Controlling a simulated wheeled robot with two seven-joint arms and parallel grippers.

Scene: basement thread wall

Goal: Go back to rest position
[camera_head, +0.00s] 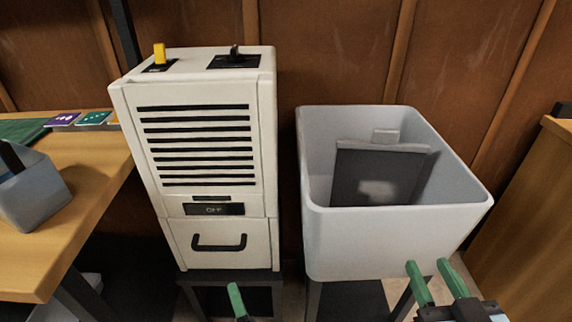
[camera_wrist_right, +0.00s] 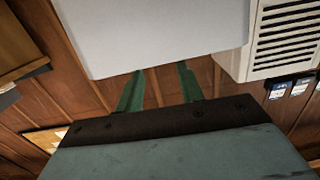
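My right gripper (camera_head: 436,283) is at the lower right of the head view, in front of the grey bin's lower right part. Its two green fingers are apart with nothing between them. In the right wrist view the same fingers (camera_wrist_right: 158,88) also stand apart and empty, near the bin's pale wall (camera_wrist_right: 150,35). Of my left gripper (camera_head: 237,300), only a green fingertip and a bit of dark body show at the bottom edge, below the white machine. Its other finger is hidden or out of frame, so its opening is unclear.
A white slatted machine (camera_head: 205,225) with an "OFF" display, yellow switch and drawer handle stands at centre left. A grey bin (camera_head: 390,240) holding a dark panel (camera_head: 370,178) stands beside it. A wooden table (camera_head: 95,190) with a small grey container (camera_head: 35,190) is left; wooden furniture (camera_head: 530,220) is right.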

